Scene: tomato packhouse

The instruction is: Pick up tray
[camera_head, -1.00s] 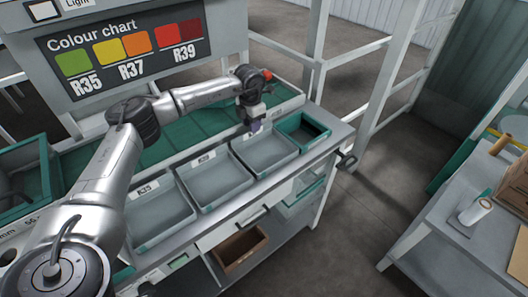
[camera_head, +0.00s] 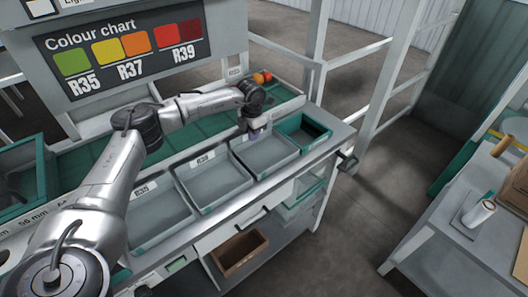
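Three shallow grey trays stand in a row on the packing bench: a left tray labelled R35 (camera_head: 158,222), a middle tray labelled R39 (camera_head: 215,188) and a right tray (camera_head: 268,160). The right tray's label is hidden behind my gripper. All three look empty. My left gripper (camera_head: 256,133) points down at the back rim of the right tray. Its fingers are small and dark here, so I cannot tell whether they are open or touch the rim. My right gripper is out of view.
A green bin (camera_head: 320,129) stands right of the trays. Red and orange tomatoes (camera_head: 264,77) lie at the back of the green sorting lane (camera_head: 190,129). A brown crate (camera_head: 238,252) sits on the lower shelf. A side table (camera_head: 440,235) stands at right.

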